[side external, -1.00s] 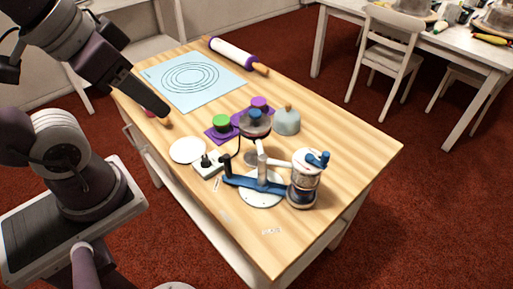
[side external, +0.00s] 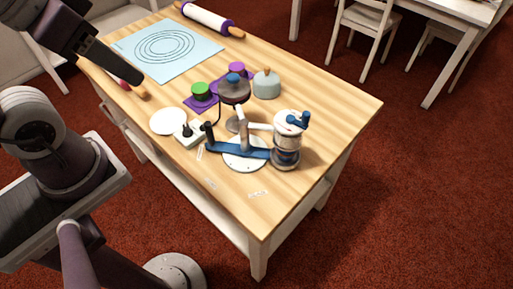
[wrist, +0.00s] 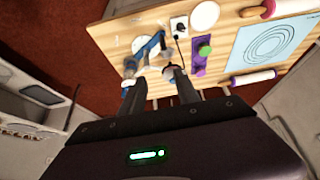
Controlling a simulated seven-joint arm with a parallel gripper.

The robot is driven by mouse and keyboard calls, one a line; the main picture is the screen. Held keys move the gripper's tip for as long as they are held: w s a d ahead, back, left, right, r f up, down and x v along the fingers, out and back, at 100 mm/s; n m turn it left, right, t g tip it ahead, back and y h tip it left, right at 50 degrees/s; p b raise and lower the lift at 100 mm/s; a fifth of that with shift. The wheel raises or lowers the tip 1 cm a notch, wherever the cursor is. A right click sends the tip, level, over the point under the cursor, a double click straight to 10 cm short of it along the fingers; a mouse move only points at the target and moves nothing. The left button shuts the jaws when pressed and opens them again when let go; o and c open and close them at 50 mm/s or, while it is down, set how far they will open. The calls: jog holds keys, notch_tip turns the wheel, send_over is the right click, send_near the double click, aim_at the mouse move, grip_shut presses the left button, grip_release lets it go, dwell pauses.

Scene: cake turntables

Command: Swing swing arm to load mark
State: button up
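The blue swing arm (side external: 226,149) lies across a round white base (side external: 240,164) near the table's front. A dark upright handle (side external: 209,135) stands at its left end, and a glass canister (side external: 286,152) with a blue knob is at its right end. Small pale markings (side external: 259,195) lie on the wood in front; I cannot read which is the load mark. My gripper (wrist: 151,78) shows two separated fingers with nothing between them in the wrist view. In the side view it hangs over the table's far left, away from the swing arm, which also shows in the wrist view (wrist: 150,46).
The front right tabletop is clear.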

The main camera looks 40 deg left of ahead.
dwell(0.4)
jog(key=m+g, duration=0.6)
send_over(208, 123)
notch_tip(208, 123, down, 16)
jog(key=shift+a+r, duration=0.1)
jog(key=shift+r, duration=0.15)
notch_tip(208, 123, down, 9)
jog(key=shift+r, duration=0.1)
grip_shut()
